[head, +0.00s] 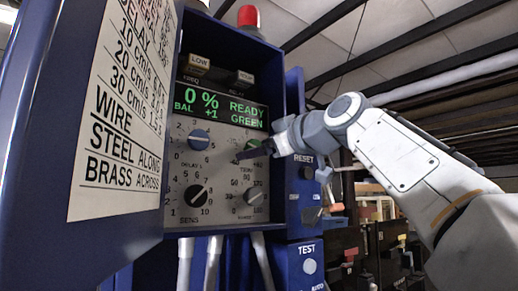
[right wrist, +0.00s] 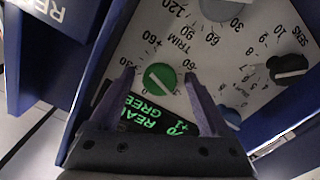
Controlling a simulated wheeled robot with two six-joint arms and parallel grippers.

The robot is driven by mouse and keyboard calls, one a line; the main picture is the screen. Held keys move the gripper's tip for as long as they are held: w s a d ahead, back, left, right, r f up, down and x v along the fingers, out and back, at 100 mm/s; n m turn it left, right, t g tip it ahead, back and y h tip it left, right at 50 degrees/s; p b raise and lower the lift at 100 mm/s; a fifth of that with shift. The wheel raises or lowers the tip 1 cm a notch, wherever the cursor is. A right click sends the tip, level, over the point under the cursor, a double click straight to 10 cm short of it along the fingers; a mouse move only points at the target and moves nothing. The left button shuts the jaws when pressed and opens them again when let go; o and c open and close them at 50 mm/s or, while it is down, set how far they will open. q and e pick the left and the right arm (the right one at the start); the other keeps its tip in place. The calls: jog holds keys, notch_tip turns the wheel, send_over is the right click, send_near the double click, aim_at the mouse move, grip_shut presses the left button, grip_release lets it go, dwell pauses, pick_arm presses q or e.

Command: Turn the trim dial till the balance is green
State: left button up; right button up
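The green trim dial (right wrist: 160,77) is a round knob with a pale pointer line, on the grey panel (right wrist: 215,60). My right gripper (right wrist: 158,75) is open, with one finger on each side of the dial and a visible gap to it on both sides. In the head view the dial (head: 253,144) is partly hidden behind my right gripper (head: 250,150). The display (head: 221,106) above it reads 0 %, BAL +1, READY and GREEN in green letters. My left gripper is not in view.
A blue dial (head: 199,139) sits left of the trim dial. A black dial (head: 196,195) and a grey dial (head: 253,194) are below. The open blue door (head: 38,130) stands at left. RESET (head: 307,172) and TEST (head: 309,266) buttons are at right.

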jog(key=b+v, duration=0.3)
jog(key=v, duration=0.7)
jog(key=shift+s+d, duration=0.15)
jog(key=shift+s, duration=0.05)
